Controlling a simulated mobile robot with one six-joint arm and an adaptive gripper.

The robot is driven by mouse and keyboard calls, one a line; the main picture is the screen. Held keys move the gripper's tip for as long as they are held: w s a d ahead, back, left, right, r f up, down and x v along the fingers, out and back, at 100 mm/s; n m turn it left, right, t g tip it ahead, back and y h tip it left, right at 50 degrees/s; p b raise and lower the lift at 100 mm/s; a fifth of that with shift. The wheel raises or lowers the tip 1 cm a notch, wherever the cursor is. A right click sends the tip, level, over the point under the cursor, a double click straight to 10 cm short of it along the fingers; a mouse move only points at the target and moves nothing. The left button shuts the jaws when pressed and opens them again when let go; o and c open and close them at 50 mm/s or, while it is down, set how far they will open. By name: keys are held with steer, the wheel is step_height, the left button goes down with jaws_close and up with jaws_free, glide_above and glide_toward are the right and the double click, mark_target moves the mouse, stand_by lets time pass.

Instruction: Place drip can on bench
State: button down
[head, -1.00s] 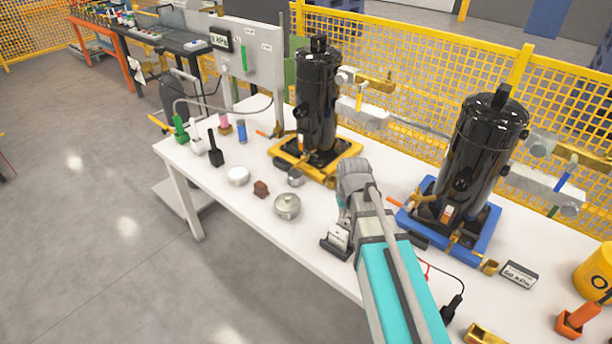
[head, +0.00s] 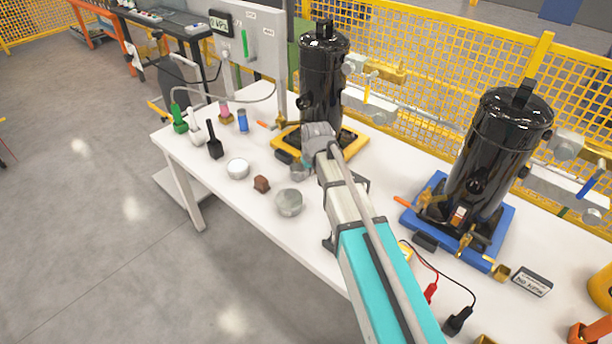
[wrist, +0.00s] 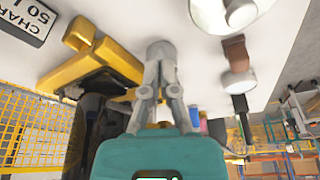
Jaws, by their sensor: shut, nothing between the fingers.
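A small grey metal can (head: 299,173), which looks like the drip can, stands on the white bench (head: 262,222) beside the front corner of the yellow base. The can is hard to tell apart from the grey fingertips there.
The yellow base (head: 349,153) carries a tall black compressor (head: 322,80). Another compressor (head: 497,140) stands on a blue base (head: 424,218). A round metal pot (head: 289,203), a brown block (head: 262,184) and a white dish (head: 237,168) stand left of my arm. Bare bench lies along the front edge.

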mark_target(300, 180)
steer(key=shift+f, duration=0.15)
steer(key=b+x, duration=0.9)
steer(key=x, duration=0.1)
steer(key=shift+b, duration=0.35)
steer(key=shift+w+a, duration=0.2)
steer(key=shift+w, duration=0.35)
steer(key=shift+w+a, duration=0.25)
steer(key=shift+w, duration=0.25)
steer(key=shift+w+a, duration=0.35)
steer(key=shift+w, duration=0.35)
steer(key=shift+w+a, duration=0.25)
steer(key=shift+w, duration=0.35)
steer(key=shift+w+a, duration=0.25)
steer(key=shift+w, duration=0.3)
steer(key=shift+s, duration=0.1)
